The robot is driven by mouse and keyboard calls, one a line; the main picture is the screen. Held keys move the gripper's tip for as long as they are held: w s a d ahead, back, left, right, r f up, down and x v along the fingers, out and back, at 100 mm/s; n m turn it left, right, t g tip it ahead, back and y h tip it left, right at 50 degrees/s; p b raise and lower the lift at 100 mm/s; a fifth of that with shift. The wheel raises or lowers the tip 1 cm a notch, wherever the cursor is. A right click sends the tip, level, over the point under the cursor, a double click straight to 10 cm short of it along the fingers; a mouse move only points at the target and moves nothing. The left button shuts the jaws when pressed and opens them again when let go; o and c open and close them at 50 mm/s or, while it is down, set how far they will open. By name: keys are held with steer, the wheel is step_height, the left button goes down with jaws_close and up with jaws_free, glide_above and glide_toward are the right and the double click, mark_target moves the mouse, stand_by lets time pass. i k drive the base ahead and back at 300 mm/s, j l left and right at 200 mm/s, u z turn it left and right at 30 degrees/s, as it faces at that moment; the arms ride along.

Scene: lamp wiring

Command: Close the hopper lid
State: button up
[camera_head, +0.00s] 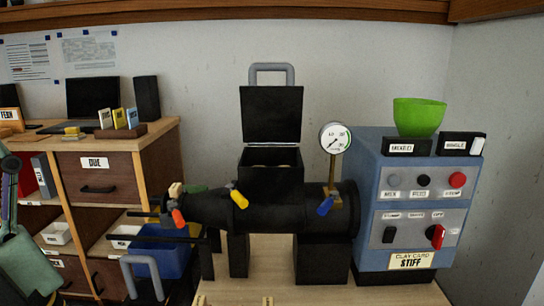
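The hopper lid (272,114) is a flat black panel standing open, upright at the back of the hopper. A grey loop handle (272,69) sticks up from its top edge. The black hopper (271,178) sits below it on top of a black horizontal barrel machine (275,210). Its mouth is uncovered, and something brownish shows inside. Nothing touches the lid. Grey-green parts at the far left edge look like my arm, but I cannot make out my gripper in this view.
A pressure gauge (335,138) rises just right of the hopper. A blue control box (405,205) with a green bowl (418,117) stands further right. Coloured levers project from the barrel. A wooden cabinet (92,170) stands at left, with a grey loop handle (142,260) in front.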

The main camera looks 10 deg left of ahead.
mark_target(271, 114)
steer(key=i+j, duration=0.4)
steer(key=j, duration=0.15)
steer(key=i+j, duration=0.4)
steer(key=j, duration=0.1)
